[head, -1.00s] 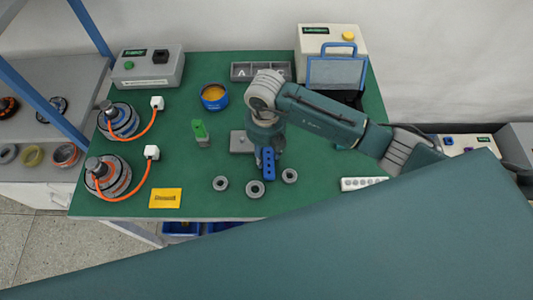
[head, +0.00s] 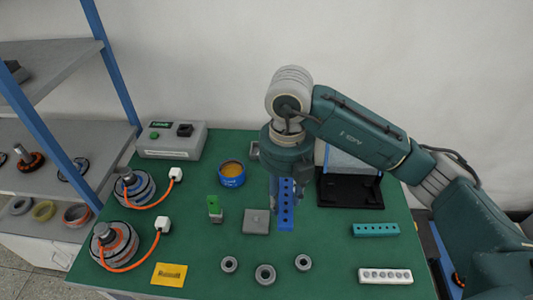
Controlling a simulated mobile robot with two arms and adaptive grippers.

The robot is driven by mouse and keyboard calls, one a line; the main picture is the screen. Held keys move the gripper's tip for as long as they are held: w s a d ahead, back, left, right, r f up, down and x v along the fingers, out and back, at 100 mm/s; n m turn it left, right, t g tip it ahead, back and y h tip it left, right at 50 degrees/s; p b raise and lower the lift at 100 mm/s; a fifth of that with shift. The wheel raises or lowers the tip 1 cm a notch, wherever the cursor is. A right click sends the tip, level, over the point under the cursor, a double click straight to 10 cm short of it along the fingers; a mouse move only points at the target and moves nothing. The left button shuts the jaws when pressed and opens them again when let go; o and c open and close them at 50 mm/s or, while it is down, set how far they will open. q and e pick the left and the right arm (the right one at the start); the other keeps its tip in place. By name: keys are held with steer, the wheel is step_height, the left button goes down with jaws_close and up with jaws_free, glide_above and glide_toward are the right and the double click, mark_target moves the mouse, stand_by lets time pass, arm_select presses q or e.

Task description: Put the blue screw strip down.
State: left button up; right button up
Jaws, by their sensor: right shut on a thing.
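The blue screw strip (head: 286,218) is a narrow blue bar with a row of dark holes. It hangs upright from my right gripper (head: 286,188), which points down and is shut on its upper part. The gripper body hides the strip's top end. The strip appears to be above the green table (head: 335,245), right of a grey square block (head: 256,221) and behind three grey rings. I cannot tell the exact gap below it. My left gripper is not in view.
A teal strip (head: 375,230) and a white strip (head: 385,276) lie at the right. A black tray (head: 350,190) is behind them. Grey rings (head: 265,274) are in front, a green-topped part (head: 215,208) and wired motors (head: 113,245) at left. Table between rings and teal strip is clear.

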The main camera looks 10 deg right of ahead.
steer(key=n, duration=0.4)
steer(key=s+d+n, duration=0.1)
steer(key=n, duration=0.1)
steer(key=shift+r, duration=0.3)
steer(key=n, duration=0.3)
steer(key=d+n, duration=0.1)
steer(key=shift+s+r+n, duration=0.15)
steer(key=shift+s+n, duration=0.15)
steer(key=shift+s, duration=0.05)
steer(key=s+d+n, duration=0.2)
steer(key=s+n, duration=0.1)
steer(key=n, duration=1.1)
steer(key=s+d+r+n, duration=0.1)
steer(key=s+d+n, duration=0.1)
steer(key=n, duration=1.2)
steer(key=shift+s+d+n, duration=0.3)
steer(key=shift+s, duration=0.45)
steer(key=shift+a, duration=0.1)
